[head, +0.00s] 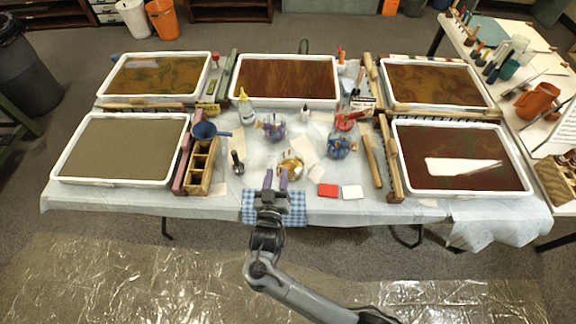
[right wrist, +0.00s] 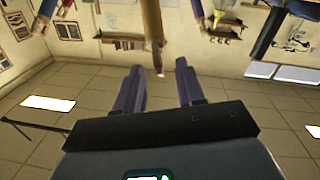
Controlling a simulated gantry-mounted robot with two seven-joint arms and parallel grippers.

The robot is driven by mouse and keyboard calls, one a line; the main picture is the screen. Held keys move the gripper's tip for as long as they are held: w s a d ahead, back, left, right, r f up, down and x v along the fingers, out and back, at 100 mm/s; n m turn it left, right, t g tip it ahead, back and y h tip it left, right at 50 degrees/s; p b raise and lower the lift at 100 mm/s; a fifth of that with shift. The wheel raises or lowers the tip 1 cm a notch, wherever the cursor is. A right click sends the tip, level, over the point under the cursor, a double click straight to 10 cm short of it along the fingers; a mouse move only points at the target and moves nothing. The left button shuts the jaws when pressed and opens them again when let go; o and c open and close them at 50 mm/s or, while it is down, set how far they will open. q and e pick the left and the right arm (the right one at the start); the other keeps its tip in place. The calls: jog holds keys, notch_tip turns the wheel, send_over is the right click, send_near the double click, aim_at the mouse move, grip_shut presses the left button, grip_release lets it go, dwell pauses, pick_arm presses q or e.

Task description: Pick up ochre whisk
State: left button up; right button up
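The ochre whisk (head: 290,160) is small in the head view, a yellow-brown shape near the front middle of the table. My right gripper (head: 276,174) is just in front of it, with its two fingers apart and pointing toward it. In the right wrist view the gripper (right wrist: 157,72) is open, and a tan-brown handle-like rod (right wrist: 152,35) reaches down from the top to between the fingertips. Gaps show on both sides of the rod. It looks like the whisk's handle, but contact is not clear. My left gripper is out of view.
Purple (head: 271,127) and blue (head: 341,147) items stand close behind. A wooden divided box (head: 200,170) and a dark upright tool (head: 237,163) are to the left. Red (head: 328,190) and white (head: 352,192) blocks lie right. A blue checked cloth (head: 296,208) lies under the gripper.

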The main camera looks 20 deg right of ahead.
aim_at(279, 168)
jog(key=x, duration=0.6)
jog(key=shift+b, duration=0.35)
jog(key=shift+c, duration=0.3)
grip_shut()
